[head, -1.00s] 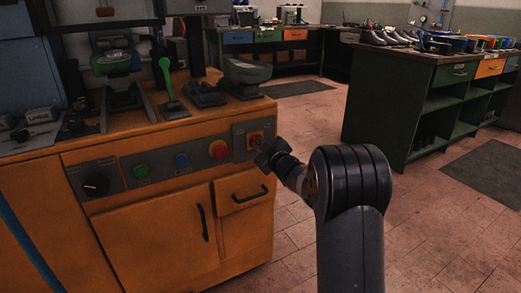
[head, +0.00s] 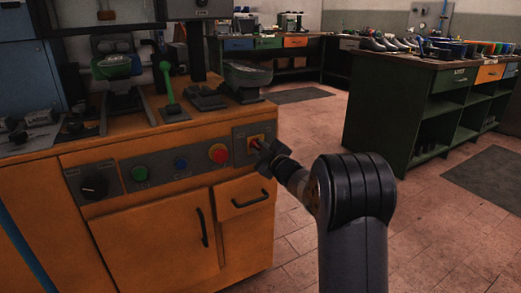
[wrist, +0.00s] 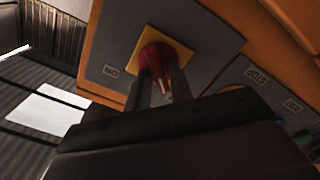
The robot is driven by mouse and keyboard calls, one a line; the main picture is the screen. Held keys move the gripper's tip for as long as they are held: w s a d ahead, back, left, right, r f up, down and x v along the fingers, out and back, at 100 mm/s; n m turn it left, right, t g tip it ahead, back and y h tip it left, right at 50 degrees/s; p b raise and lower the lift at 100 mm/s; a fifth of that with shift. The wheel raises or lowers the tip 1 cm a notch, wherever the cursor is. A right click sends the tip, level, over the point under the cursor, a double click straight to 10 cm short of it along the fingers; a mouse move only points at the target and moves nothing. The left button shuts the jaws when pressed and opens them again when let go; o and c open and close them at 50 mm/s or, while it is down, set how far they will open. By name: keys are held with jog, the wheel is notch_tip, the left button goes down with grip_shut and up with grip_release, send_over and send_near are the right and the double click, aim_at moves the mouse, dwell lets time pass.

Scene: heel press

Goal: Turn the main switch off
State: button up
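The main switch is a red knob on a yellow square plate (head: 250,145), at the right end of the control strip on the orange cabinet. In the wrist view the red knob (wrist: 158,60) stands out from its yellow plate on a grey panel, with an "ON" label beside it. My gripper (wrist: 164,88) has one dark finger on each side of the knob's handle, with little or no gap visible, and looks shut on it. In the head view my gripper (head: 264,151) meets the switch from the right and partly hides it.
A red round button (head: 218,153) on yellow sits just left of the switch, then a blue button (head: 181,163), a green button (head: 140,173) and a black dial (head: 95,186). A drawer (head: 243,198) lies below. Open floor lies right, before a green workbench (head: 410,110).

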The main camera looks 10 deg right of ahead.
jog(key=shift+o, duration=1.2)
jog(key=p+v, duration=0.2)
jog(key=v, duration=0.8)
jog(key=shift+s+d, duration=0.15)
jog(key=shift+s, duration=0.25)
jog(key=shift+w, duration=0.15)
jog(key=b+x, duration=0.2)
jog(key=x, duration=0.8)
jog(key=shift+w, duration=0.25)
